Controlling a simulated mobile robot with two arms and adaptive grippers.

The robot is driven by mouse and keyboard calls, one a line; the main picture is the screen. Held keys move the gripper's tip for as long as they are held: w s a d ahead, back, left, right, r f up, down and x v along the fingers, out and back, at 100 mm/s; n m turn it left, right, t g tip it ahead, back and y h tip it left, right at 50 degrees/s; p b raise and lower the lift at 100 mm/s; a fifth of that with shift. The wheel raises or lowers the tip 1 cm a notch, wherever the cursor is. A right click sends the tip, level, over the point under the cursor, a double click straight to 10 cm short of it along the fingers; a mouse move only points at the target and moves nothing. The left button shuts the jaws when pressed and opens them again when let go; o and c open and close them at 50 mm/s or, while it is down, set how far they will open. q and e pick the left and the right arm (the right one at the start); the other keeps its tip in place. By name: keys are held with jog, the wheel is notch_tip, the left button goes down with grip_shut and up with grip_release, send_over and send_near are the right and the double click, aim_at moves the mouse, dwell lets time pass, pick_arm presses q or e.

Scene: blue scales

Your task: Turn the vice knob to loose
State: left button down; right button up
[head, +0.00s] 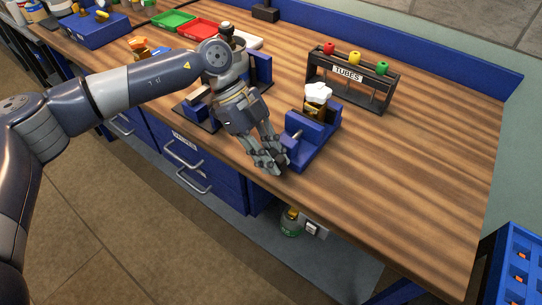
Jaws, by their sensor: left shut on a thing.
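The blue vice (313,137) stands near the front edge of the wooden bench, with a dark piece topped in white (318,95) between its jaws. A pale metal screw (294,136) shows on its left side. My left gripper (275,163) reaches down to the front left of the vice, its fingers closed together at the vice's front end. The knob itself is hidden behind the fingers, so its turn cannot be seen. My right gripper does not show.
A black rack labelled TUBES (352,79) with red, yellow and green tops stands behind the vice. Green (173,20) and red (203,28) trays lie at the back left. A blue stand is partly behind my left arm. The bench's right side is clear.

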pick_arm(q)
jog(key=c, duration=1.8)
grip_release()
jog(key=shift+o, duration=0.2)
jog(key=v, duration=1.2)
